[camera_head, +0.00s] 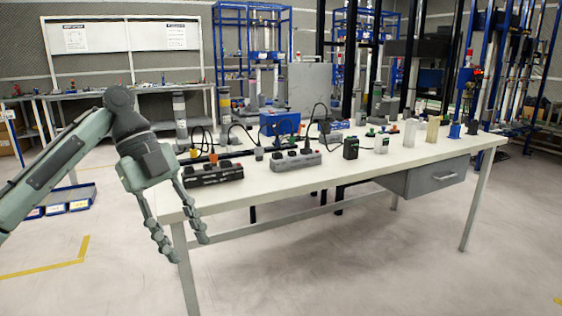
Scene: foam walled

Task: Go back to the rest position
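My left arm comes in from the left, and its grey-green gripper (187,248) hangs downward beside the near left corner of the white table (240,188). Its two fingers are spread apart with nothing between them. The fingertips are lower in the picture than the tabletop edge, over the table leg and floor. I cannot tell how far they are from the table. My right gripper is out of view.
The table holds a black power strip (213,175), a grey one (296,161), a blue box (280,123) and several small items. A drawer (436,176) hangs under its right side. Blue trays (68,202) lie on the left floor. The front floor is clear.

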